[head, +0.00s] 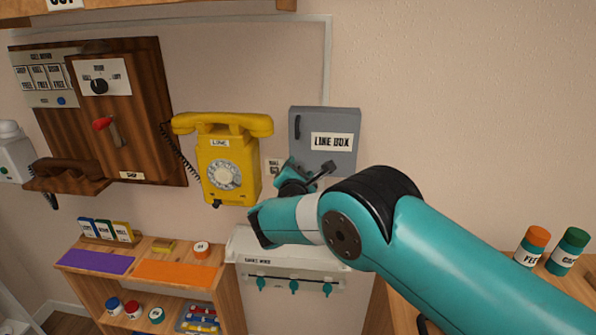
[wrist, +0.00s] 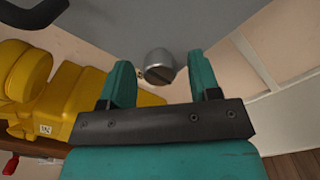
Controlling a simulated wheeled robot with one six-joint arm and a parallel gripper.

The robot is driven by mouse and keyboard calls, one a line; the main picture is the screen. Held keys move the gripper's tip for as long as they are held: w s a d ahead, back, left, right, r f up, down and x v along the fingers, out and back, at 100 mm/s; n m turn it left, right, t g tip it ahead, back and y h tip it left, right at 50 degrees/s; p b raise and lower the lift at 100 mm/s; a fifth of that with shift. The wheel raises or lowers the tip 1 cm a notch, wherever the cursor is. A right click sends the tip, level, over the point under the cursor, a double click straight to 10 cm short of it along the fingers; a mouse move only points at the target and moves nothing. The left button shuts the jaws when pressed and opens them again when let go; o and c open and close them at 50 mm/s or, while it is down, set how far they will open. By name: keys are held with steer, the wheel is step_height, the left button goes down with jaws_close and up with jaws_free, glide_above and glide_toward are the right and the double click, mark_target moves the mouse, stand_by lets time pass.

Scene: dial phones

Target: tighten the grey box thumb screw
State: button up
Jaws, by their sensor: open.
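The grey box (head: 345,124) with the label LINE BOX hangs on the wall right of the yellow phone. In the wrist view its grey face (wrist: 215,22) fills the top. A grey metal thumb screw (wrist: 158,62) with a slot sticks out from that face. My gripper (wrist: 163,85) is open. Its two teal fingers stand left and right of the screw, with gaps on both sides.
The yellow dial phone (head: 228,165) hangs close to the left of my gripper; it also fills the left of the wrist view (wrist: 70,95). Two jars (head: 567,252) stand at the far right.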

steer(key=shift+c, duration=0.3)
steer(key=c, duration=0.9)
